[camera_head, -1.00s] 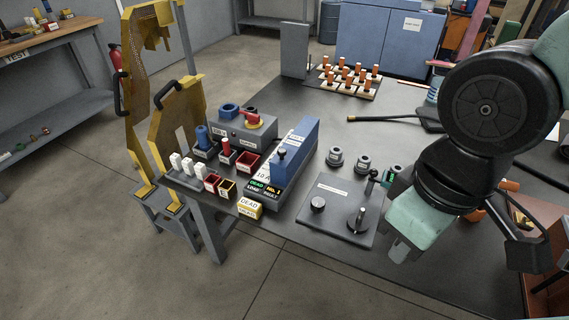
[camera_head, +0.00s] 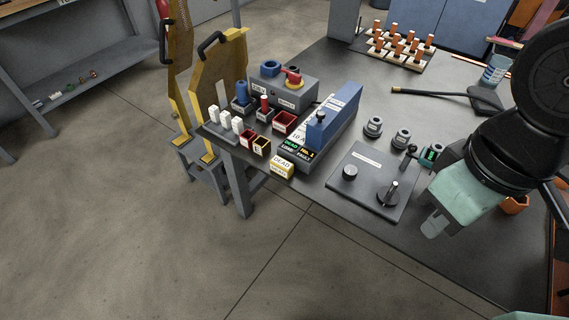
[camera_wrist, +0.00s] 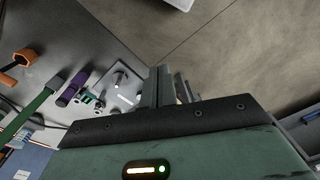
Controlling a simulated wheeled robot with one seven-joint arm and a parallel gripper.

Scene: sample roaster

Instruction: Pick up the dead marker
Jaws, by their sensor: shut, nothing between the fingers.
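In the wrist view my gripper's fingers (camera_wrist: 165,86) are together. I cannot make out the marker in the wrist view.
A blue unit (camera_head: 338,116) stands behind the marker. A small red bin (camera_head: 248,138) and white pegs (camera_head: 225,119) are to its left. A grey plate (camera_head: 363,184) with upright knobs lies between marker and gripper. Yellow stands (camera_head: 219,80) flank the bench's left end. Open floor lies in front.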

